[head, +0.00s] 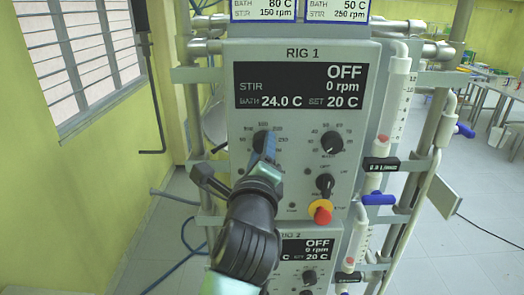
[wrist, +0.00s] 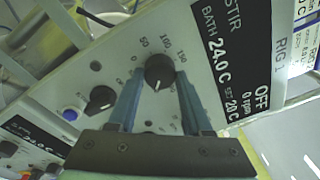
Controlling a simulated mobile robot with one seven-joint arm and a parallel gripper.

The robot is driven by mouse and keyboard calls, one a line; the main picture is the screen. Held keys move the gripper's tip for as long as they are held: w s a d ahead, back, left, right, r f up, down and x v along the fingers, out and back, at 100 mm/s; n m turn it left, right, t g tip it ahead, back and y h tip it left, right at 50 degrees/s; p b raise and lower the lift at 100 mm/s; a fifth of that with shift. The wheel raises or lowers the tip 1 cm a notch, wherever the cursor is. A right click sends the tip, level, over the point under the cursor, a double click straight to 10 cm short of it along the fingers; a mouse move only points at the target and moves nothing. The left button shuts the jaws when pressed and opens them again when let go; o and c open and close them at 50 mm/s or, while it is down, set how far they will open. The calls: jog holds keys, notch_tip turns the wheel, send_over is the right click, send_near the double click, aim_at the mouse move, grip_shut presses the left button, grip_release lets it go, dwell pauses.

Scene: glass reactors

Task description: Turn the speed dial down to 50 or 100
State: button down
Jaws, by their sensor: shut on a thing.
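The speed dial (wrist: 159,70) is a round black knob on the grey RIG 1 panel (head: 300,115), with 0, 50, 100 and 150 printed around its upper side in the wrist view. My gripper (wrist: 159,76) is shut on this dial, with one blue finger on each side of it. The white pointer mark faces down in the wrist view, away from 50 and 100. In the head view my gripper (head: 264,143) covers much of the dial, and its pointer is hidden. The RIG 1 display (head: 305,86) reads OFF, 0 rpm, BATH 24.0 C, SET 20 C.
The bath dial (head: 332,142) is close to the right of the speed dial. Below are another black knob (head: 325,184) and a red and yellow button (head: 320,211). Glass tubes with red and blue fittings (head: 379,198) stand along the panel's right side.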

jog(key=shift+f+n+b, duration=0.15)
jog(key=shift+n+b, duration=0.15)
jog(key=shift+d+m+y+b, duration=0.1)
jog(key=shift+m+y+b, duration=0.9)
jog(key=shift+m, duration=4.85)
jog(key=shift+d+m+y+b, duration=0.1)
jog(key=shift+m+b, duration=1.8)
jog(key=shift+m, duration=4)
jog(key=shift+m+y+b, duration=0.5)
jog(key=shift+m+b, duration=0.95)
jog(key=shift+m, duration=4.4)
